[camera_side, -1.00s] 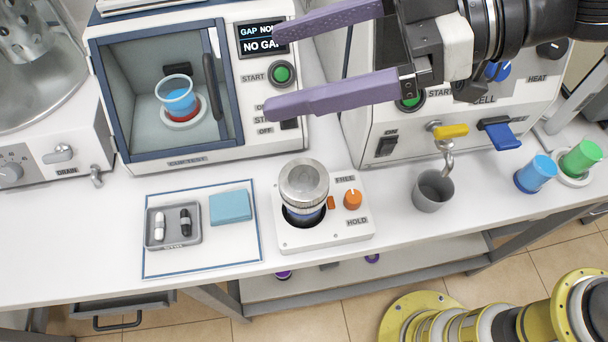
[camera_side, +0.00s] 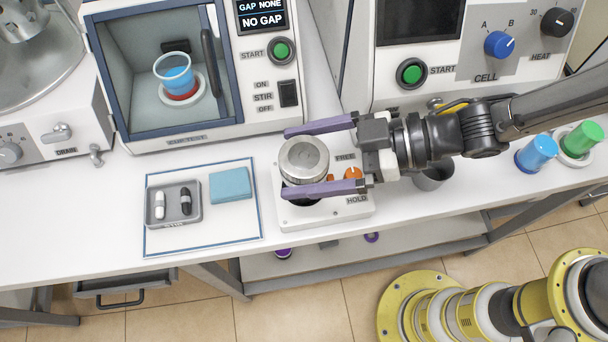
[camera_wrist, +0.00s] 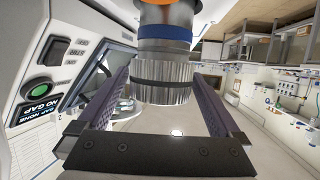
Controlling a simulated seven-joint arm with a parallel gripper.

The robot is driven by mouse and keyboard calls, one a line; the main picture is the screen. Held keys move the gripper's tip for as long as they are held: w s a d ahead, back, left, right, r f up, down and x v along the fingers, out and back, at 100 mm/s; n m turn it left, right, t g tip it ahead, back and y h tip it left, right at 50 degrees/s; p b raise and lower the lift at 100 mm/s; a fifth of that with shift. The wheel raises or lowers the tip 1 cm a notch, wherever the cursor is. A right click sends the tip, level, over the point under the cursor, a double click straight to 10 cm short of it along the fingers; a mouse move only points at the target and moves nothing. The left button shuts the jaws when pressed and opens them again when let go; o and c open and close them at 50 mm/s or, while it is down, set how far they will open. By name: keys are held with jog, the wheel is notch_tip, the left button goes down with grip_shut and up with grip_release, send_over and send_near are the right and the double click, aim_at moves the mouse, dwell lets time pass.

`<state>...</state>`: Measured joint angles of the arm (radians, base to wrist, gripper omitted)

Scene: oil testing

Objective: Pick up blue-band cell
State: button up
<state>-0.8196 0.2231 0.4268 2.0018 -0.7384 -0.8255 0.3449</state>
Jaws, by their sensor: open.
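The blue-band cell (camera_side: 304,158) stands upright in the white holder block (camera_side: 345,213), its silver knurled cap on top. Its blue band (camera_wrist: 165,34) shows in the wrist view, which is upside down. My gripper (camera_side: 286,161) is open, reaching in from the right. One purple finger lies on the far side of the cell and one on the near side. The wrist view shows the cell between both fingers, with a gap to each at the cap. The near finger partly hides the cell's lower part in the side view.
The holder's orange knob (camera_side: 352,174) sits just under my gripper. A grey tray (camera_side: 174,217) and teal cloth (camera_side: 230,185) lie on the mat to the left. The test cabinet (camera_side: 183,138) stands behind. A grey cup (camera_side: 433,176) and blue and green cups are to the right.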

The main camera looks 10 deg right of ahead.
aim_at(283, 173)
notch_tip(283, 173, down, 4)
jog(key=shift+r, duration=0.1)
jog(key=shift+x, duration=1.15)
jog(key=shift+a, duration=0.35)
jog(key=shift+w, duration=0.1)
jog(key=c, duration=1.4)
jog(key=shift+r, duration=0.2)
jog(key=shift+c, duration=0.9)
notch_tip(283, 173, up, 28)
jog(key=shift+r, duration=0.1)
grip_shut()
